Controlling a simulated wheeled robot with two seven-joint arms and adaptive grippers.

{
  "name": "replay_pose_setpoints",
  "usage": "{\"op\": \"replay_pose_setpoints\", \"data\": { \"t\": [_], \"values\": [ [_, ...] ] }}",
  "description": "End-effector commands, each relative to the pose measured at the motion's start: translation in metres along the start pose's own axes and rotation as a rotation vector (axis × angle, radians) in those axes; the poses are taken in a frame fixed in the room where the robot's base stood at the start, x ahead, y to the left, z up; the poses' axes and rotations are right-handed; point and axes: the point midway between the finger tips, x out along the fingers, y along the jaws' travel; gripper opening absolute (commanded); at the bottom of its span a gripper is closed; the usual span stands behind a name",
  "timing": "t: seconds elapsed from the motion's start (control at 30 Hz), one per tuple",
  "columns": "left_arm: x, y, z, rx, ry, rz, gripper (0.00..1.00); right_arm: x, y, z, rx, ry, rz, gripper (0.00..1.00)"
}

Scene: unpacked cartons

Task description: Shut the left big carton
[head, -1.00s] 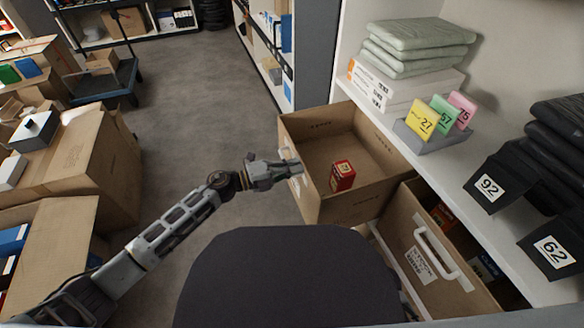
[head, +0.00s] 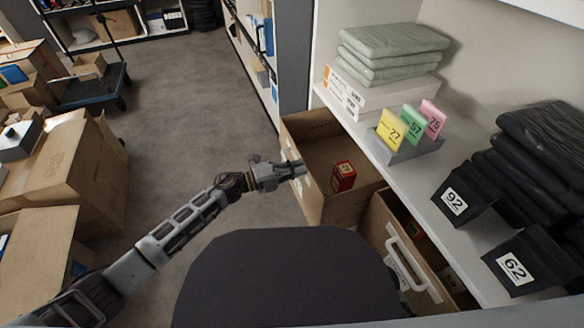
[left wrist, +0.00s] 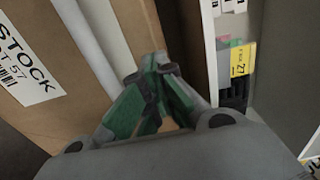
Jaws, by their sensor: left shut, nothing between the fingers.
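The left big carton (head: 325,130) is an open brown box at the foot of the shelf. Its far part is hidden under the shelf board and its near part sticks out. A red box (head: 344,177) lies inside it. My left gripper (head: 301,168) is shut and empty, with its fingertips at the carton's outward face, apparently touching it. In the left wrist view my gripper's green fingers (left wrist: 155,95) are closed together near a brown carton face (left wrist: 65,110) with a white bar and a STOCK label. My right gripper is not in view.
A second carton with a white handle (head: 415,266) sits beside it, partly under the shelf. Other cartons (head: 70,165) stand at the left. The floor between (head: 175,110) is clear.

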Motion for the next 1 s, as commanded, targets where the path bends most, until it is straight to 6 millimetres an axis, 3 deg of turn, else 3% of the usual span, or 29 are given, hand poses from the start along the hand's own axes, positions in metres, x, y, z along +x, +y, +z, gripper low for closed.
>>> {"op": "replay_pose_setpoints", "data": {
  "t": [0.6, 0.8, 1.0],
  "values": [
    [0.112, -0.001, -0.001, 0.002, 0.003, -0.003, 0.00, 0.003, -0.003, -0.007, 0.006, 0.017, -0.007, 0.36],
    [0.136, -0.001, -0.001, 0.001, 0.002, -0.002, 0.00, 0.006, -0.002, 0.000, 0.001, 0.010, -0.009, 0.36],
    [0.147, 0.000, -0.001, 0.000, 0.001, -0.001, 0.00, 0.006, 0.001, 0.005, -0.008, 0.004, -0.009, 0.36]
  ]
}}
